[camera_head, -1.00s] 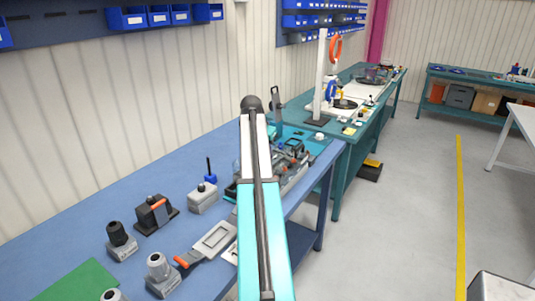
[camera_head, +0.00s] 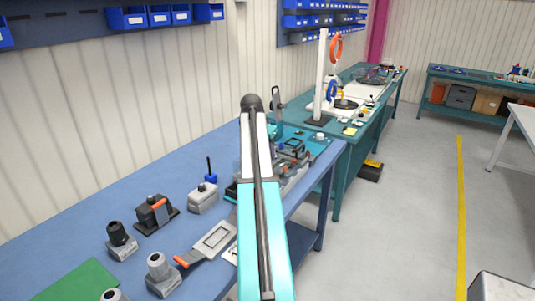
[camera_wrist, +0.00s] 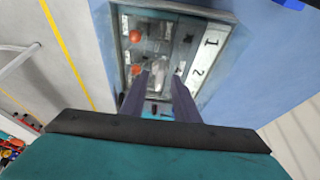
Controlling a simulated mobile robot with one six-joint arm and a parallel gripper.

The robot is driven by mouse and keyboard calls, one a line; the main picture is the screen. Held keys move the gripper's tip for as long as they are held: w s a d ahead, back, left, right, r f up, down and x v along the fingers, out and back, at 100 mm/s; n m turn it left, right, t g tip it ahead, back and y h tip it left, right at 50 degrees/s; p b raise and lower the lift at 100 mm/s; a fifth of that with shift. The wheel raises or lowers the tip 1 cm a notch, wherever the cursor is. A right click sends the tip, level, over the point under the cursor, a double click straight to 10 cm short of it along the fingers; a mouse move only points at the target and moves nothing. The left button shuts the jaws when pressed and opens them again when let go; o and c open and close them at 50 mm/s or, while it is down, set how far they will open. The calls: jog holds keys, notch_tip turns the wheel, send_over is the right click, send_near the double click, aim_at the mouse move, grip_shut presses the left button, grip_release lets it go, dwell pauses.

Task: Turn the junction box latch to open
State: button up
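In the wrist view, a grey framed panel or box (camera_wrist: 119,57) lies on the blue surface, with two orange round parts (camera_wrist: 135,36) and dark marks "1" and "2" on its right side. A pale grey piece (camera_wrist: 158,68), possibly the latch, shows near the panel's middle, beyond my fingertips. I cannot tell for certain which part is the latch or how it is turned. My gripper (camera_wrist: 161,82) points at the panel, with its two dark fingers apart and a gap between them. Contact cannot be judged. In the head view my arm hides my gripper.
The blue bench (camera_head: 110,195) holds several grey and dark devices, including a dark box with an orange handle (camera_head: 156,211) and a flat grey device with an orange lever (camera_head: 208,244). A green mat (camera_head: 75,280) lies front left.

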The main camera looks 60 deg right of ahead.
jog(key=b+v, duration=0.3)
jog(key=v, duration=1)
jog(key=shift+r, duration=0.15)
dwell(0.5)
